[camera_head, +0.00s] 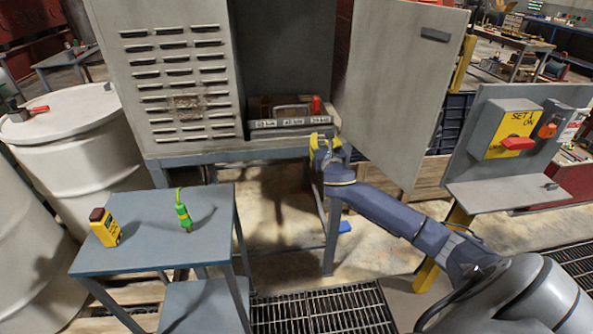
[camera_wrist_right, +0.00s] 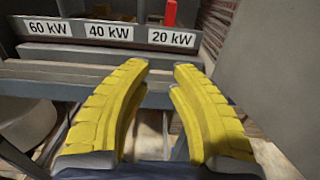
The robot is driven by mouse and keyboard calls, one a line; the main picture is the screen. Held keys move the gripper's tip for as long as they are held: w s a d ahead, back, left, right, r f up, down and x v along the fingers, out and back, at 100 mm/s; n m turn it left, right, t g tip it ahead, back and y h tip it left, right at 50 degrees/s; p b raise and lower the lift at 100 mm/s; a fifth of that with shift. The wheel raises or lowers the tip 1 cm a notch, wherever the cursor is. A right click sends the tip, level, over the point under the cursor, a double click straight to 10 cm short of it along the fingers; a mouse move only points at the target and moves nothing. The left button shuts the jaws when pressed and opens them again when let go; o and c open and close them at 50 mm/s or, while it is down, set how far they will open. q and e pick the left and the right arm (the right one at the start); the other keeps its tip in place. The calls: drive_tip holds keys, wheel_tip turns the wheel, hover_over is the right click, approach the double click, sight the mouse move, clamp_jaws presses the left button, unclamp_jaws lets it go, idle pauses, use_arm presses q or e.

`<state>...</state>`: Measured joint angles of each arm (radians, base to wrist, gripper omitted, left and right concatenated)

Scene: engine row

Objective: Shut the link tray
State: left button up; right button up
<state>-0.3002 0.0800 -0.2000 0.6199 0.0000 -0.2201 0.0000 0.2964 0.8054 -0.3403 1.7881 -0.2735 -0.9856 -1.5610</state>
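The link tray (camera_head: 279,125) is a grey tray low in the open cabinet. Its front carries 60 kW, 40 kW and 20 kW labels, which also show on the tray front in the right wrist view (camera_wrist_right: 69,28). A red piece (camera_head: 316,104) stands at its right end, beside a grey handle-like bar (camera_head: 291,111). My right gripper (camera_head: 322,139) is just in front of and below the tray's right end. Its curved yellow fingers (camera_wrist_right: 162,70) are apart with nothing between them; I cannot tell whether they touch the tray. My left gripper is out of view.
The cabinet door (camera_head: 400,75) stands open to the right, close to my right arm. A blue side table (camera_head: 150,248) holds a yellow device (camera_head: 105,229) and a green-yellow tool (camera_head: 184,214). A switch panel (camera_head: 509,132) stands at the right, white drums (camera_head: 75,135) at the left.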

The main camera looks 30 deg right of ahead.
drive_tip(key=v, duration=1)
drive_tip(key=w+a+f+m+y, duration=0.1)
drive_tip(key=w+a+m+y, duration=0.1)
drive_tip(key=a+y, duration=0.3)
drive_tip(key=w+a+f+m+y, duration=0.1)
drive_tip(key=a+f+m+y, duration=0.1)
drive_tip(key=a+m+y, duration=0.3)
drive_tip(key=shift+w+a+f, duration=0.15)
drive_tip(key=shift+w+a, duration=0.2)
drive_tip(key=shift+w, duration=0.05)
